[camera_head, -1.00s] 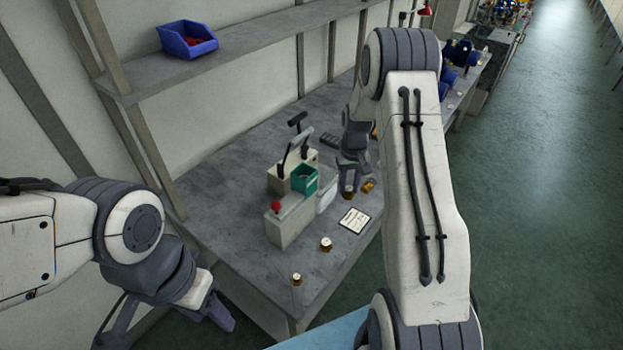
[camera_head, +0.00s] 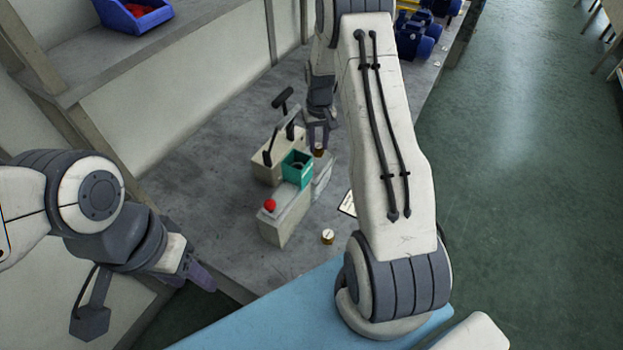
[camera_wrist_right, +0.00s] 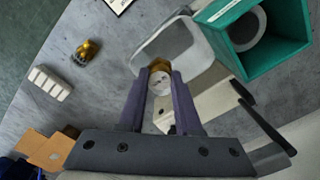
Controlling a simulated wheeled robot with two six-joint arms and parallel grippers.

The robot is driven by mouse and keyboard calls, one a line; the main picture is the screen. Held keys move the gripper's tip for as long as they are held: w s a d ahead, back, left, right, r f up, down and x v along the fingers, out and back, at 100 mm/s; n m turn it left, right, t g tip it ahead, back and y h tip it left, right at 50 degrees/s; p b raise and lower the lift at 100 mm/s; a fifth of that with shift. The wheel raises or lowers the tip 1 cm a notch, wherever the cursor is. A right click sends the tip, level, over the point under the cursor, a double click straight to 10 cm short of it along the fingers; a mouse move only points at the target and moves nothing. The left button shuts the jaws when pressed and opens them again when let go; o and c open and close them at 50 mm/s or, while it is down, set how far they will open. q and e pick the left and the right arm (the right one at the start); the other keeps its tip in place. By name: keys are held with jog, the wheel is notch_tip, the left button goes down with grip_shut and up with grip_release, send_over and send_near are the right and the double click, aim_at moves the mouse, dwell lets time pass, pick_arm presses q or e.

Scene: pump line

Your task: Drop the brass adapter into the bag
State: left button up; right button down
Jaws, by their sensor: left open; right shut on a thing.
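My right gripper (camera_head: 318,138) is shut on the brass adapter (camera_head: 319,151), a small brass piece with a pale round face. In the right wrist view the adapter (camera_wrist_right: 160,79) sits between the fingertips (camera_wrist_right: 160,92). The bag (camera_wrist_right: 166,48) looks like a pale, see-through pouch beside the bench machine; the adapter overlaps its near edge in that view, and I cannot tell the height between them. In the head view the bag (camera_head: 322,178) shows just below the adapter. My left gripper (camera_head: 198,275) is open and empty, off the bench's front left corner.
The pale machine (camera_head: 285,218) has a red knob (camera_head: 270,205), black levers (camera_head: 283,98) and a green holder (camera_head: 297,168). A yellowish fitting (camera_wrist_right: 86,52) and a white block (camera_wrist_right: 50,83) lie nearby. A blue bin (camera_head: 135,16) is on the shelf.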

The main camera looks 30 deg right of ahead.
jog(key=shift+f+b, duration=0.65)
jog(key=shift+f, duration=0.75)
jog(key=c, duration=0.5)
grip_release()
jog(key=shift+r, duration=0.1)
notch_tip(320, 180, up, 9)
jog(key=shift+f+b, duration=0.1)
jog(key=shift+b, duration=1.15)
jog(key=shift+r, duration=0.8)
